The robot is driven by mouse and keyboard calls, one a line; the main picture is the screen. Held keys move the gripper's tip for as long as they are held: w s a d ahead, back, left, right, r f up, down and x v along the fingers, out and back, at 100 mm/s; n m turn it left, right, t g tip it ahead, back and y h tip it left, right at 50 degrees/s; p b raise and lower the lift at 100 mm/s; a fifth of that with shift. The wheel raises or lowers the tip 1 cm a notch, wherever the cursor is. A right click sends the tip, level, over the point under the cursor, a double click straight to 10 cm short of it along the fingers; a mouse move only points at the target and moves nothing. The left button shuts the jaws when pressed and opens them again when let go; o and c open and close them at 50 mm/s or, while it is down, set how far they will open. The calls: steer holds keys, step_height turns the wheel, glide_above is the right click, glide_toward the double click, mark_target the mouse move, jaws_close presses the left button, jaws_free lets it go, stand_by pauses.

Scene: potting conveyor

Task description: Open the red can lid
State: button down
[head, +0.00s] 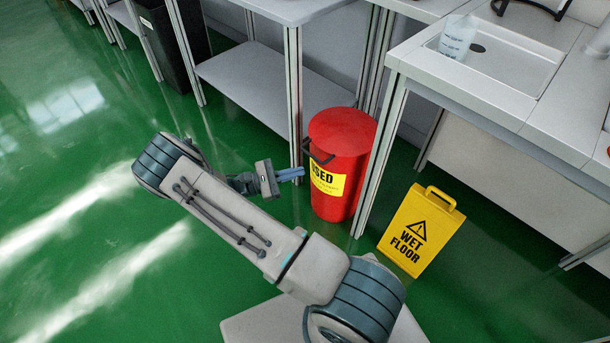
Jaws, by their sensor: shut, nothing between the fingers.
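The red can (335,201) stands upright on the green floor, beside a table leg. A yellow label ending in "SED" is on the can's front, partly hidden. My gripper (302,173) is at the left of the can, just below the handle, pointing right towards the can wall. Its blue fingers are shut and empty. I cannot tell whether the fingertips touch the can.
A yellow wet floor sign (421,230) stands right of the can. A metal table leg (296,100) rises close at the can's left, another (379,160) at its right. A sink bench (480,95) is at the right. The floor at left is open.

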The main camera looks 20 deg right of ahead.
step_height(320, 180, down, 16)
steer(key=w+a+n+t+h+b, duration=0.25)
steer(key=n+t+h+b, duration=0.3)
steer(key=n+t, duration=0.55)
steer(key=w+d+r+m+t+b, duration=0.1)
steer(key=w+d+r+b, duration=0.1)
steer(key=d+r, duration=0.7)
steer(key=shift+w+y+b, duration=0.4)
steer(key=shift+w+y, duration=0.05)
steer(key=shift+w, duration=0.15)
steer(key=shift+a+r, duration=0.1)
steer(key=shift+r, duration=0.15)
